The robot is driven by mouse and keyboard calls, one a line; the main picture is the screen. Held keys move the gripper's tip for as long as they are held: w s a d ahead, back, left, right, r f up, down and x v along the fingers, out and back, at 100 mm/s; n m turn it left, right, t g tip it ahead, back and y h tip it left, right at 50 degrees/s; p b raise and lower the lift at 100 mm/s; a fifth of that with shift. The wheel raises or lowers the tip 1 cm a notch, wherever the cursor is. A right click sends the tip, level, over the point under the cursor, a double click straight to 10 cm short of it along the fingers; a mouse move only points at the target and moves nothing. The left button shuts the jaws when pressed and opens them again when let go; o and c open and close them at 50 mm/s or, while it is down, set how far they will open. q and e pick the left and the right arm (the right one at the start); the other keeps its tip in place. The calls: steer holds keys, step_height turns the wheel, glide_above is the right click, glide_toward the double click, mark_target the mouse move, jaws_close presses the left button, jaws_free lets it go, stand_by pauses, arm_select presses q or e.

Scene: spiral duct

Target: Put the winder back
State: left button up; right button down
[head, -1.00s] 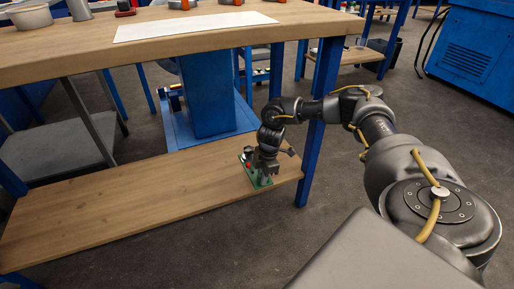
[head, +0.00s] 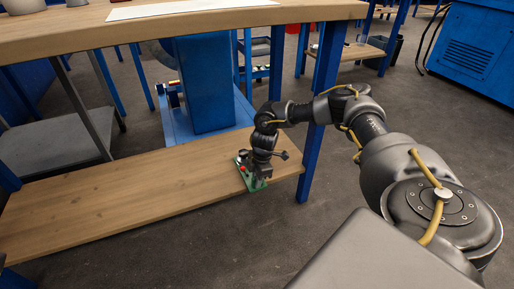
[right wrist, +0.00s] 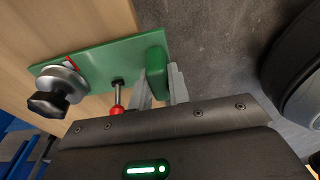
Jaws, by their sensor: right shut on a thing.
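The winder (head: 243,168) is a small device on a green base plate, with a red knob and dark parts. It is at the front right of the bench's lower wooden shelf (head: 130,195), by the front edge. In the right wrist view its green plate (right wrist: 110,58) carries a metal spool with a black knob, a red ball and a raised green block (right wrist: 156,70). My right gripper (head: 262,178) reaches down at the winder; in the right wrist view its fingers (right wrist: 160,88) are shut on the green block. Whether the plate touches the shelf is unclear. My left gripper is out of view.
The wooden bench top (head: 190,31) overhangs the shelf, with a white sheet (head: 180,8) on it. A blue leg (head: 318,130) stands right of the winder. A blue pedestal (head: 203,85) is behind the shelf. The shelf's left and middle are clear.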

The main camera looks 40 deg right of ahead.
steer(key=c, duration=1.3)
jaws_free()
steer(key=shift+f, duration=0.1)
